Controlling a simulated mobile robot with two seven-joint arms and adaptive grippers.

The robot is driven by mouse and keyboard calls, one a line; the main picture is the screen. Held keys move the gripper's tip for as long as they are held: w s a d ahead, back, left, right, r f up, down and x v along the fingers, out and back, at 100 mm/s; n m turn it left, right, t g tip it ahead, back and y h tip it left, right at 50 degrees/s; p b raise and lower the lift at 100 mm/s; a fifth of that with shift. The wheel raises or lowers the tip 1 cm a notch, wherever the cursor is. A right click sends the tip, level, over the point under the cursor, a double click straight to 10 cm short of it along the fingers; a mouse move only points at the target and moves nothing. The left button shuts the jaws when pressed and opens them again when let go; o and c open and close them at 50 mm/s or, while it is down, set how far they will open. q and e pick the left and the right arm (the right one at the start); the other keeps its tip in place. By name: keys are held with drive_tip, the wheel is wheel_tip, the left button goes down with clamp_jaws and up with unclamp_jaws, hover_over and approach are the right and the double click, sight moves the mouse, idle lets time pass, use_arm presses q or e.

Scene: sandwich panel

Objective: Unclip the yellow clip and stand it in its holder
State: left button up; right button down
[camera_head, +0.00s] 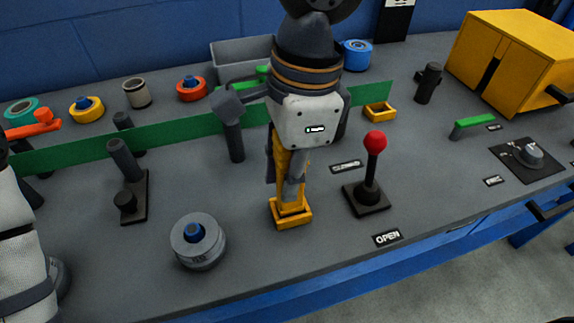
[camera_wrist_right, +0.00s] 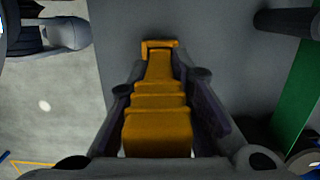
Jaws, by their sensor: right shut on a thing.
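My right gripper (camera_head: 287,168) comes down from the top middle of the head view and is shut on the yellow clip (camera_head: 284,162). The clip is upright, its lower end at the yellow holder (camera_head: 291,214), a small square frame on the bench. I cannot tell whether the clip rests on the holder's floor. In the right wrist view the stepped yellow clip (camera_wrist_right: 158,98) lies between the two dark fingers, with a yellow rim (camera_wrist_right: 160,45) at its far end. The gripper hides part of the clip. My left gripper is not in view.
A red-knobbed lever (camera_head: 374,160) stands close right of the holder. A grey spool (camera_head: 198,241) is at its left front. A long green strip (camera_head: 185,130) runs behind, with another small yellow frame (camera_head: 379,111) beyond. A yellow box (camera_head: 515,65) is at back right.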

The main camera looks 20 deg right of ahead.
drive_tip(key=shift+f, duration=0.1)
drive_tip(key=shift+f, duration=0.7)
drive_tip(key=c, duration=1.4)
unclamp_jaws()
drive_tip(key=shift+o, duration=0.2)
wheel_tip(320, 180, up, 7)
